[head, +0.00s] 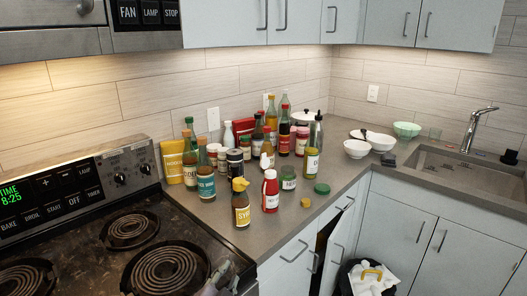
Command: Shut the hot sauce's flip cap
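A red squeeze bottle (270,192) with a white label and a pale top stands upright near the counter's front edge. It looks like the hot sauce, but its label is too small to read surely. My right gripper is not in view.
A green-lidded jar (288,179), a loose green lid (322,188) and a yellow cap (306,202) lie right of the red bottle. Many bottles crowd behind. The coil stove (75,250) is left, the sink (465,170) right.

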